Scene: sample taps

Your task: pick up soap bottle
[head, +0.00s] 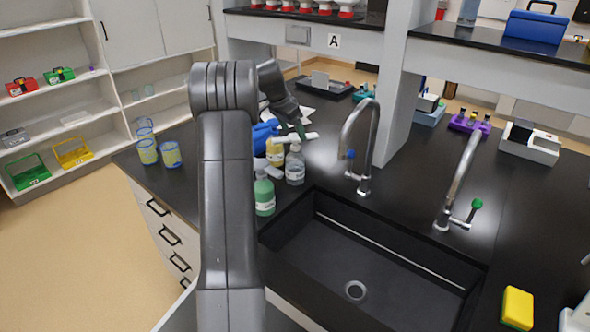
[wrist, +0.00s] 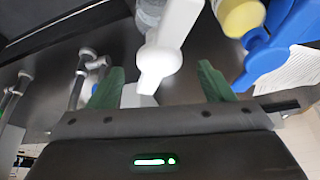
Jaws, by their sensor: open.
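Three bottles stand together at the left of the sink: a green one (head: 264,197) in front, a clear one (head: 295,170) with a white top behind it, and a yellow one (head: 275,156) with a blue top. Their labels are too small to read, so I cannot tell which is the soap bottle. My gripper (head: 301,129) is above and just behind the clear bottle. In the wrist view my gripper (wrist: 160,86) is open, with green fingers apart. The white top (wrist: 165,45) appears between them, with the clear bottle (wrist: 151,10) partly cut off. The blue top (wrist: 268,45) is beside the right finger.
A black sink (head: 355,291) lies in front, with two curved taps (head: 372,130) (head: 462,170) behind it. Several beakers (head: 171,155) stand at the left counter edge. A yellow sponge (head: 517,308) lies at the front right. A shelf post (head: 400,95) rises behind the near tap.

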